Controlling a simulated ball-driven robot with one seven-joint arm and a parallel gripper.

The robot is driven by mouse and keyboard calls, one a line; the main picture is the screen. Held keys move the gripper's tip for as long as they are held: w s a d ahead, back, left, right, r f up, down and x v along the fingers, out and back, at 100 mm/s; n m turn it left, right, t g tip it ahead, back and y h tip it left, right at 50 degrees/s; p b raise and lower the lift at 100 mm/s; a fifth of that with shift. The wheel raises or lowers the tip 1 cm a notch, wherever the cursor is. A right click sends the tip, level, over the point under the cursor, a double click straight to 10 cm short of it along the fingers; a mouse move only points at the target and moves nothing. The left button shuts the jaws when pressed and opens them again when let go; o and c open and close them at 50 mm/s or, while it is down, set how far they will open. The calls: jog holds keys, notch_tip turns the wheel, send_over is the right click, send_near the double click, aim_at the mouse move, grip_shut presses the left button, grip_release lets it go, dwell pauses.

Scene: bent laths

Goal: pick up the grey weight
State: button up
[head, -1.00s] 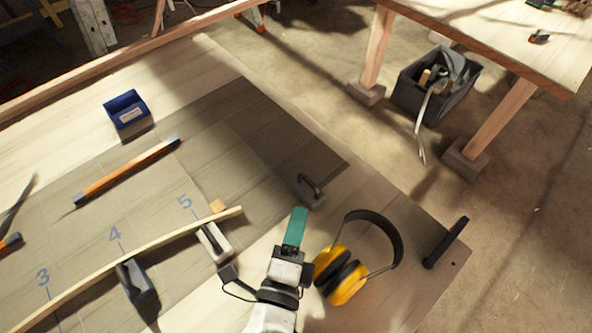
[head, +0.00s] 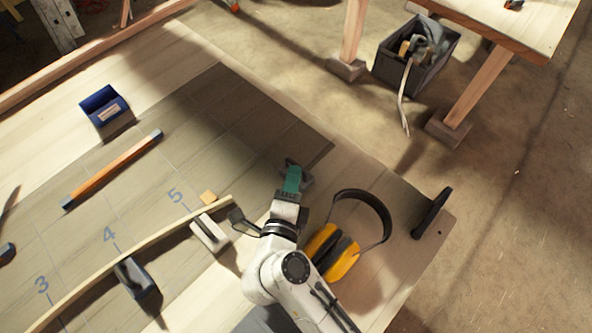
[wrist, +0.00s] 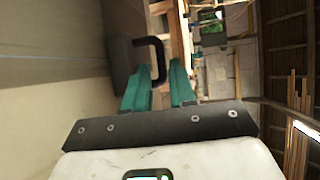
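The grey weight (head: 309,181), a block with a dark loop handle, stands on the dark tiled board's near edge. My gripper (head: 292,172) is over it in the head view and hides much of it. In the wrist view the weight's dark block (wrist: 121,62) is left of the fingers, and its handle (wrist: 150,41) curves out towards them. My gripper's teal fingers (wrist: 160,70) are apart, with the handle's lower end showing in the gap between them. Whether they touch it I cannot tell.
Yellow earmuffs (head: 335,250) lie close right of my arm. A bent lath (head: 150,238) runs left, beside a pale block (head: 209,233) and a dark block (head: 136,280). A blue bin (head: 104,106) and an orange-brown bar (head: 112,168) lie farther left. A black handle (head: 431,213) is at the table edge.

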jog(key=shift+w+d+f, duration=0.1)
jog(key=shift+w+f, duration=0.05)
jog(key=shift+w, duration=0.6)
jog(key=shift+w+d+f, duration=0.1)
jog(key=shift+w, duration=0.6)
grip_shut()
jog(key=shift+r, duration=0.1)
